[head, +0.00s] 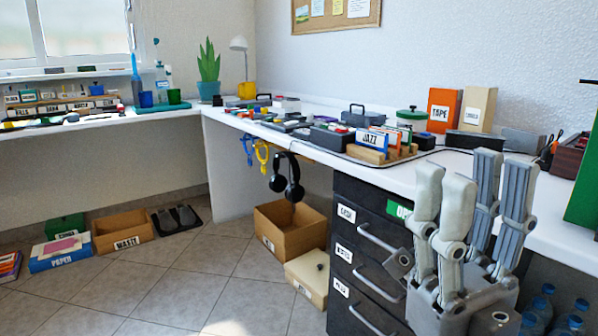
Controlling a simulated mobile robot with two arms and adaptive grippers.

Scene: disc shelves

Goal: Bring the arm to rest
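My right gripper (472,168) is at the bottom right of the head view, with its fingers pointing up. The fingers stand apart and nothing shows between them, so it is open and empty. It appears in front of the drawer cabinet (345,262) and the right part of the white worktop (455,166), hiding some of both. I see no contact with either. My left gripper is not in view.
A wooden disc rack (366,154) labelled JAZZ stands on the worktop. An orange TAPE box (443,110) is behind it. Headphones (286,180) hang below the edge. Open boxes (122,230) lie on the floor, and bare tiles (185,285) lie in front.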

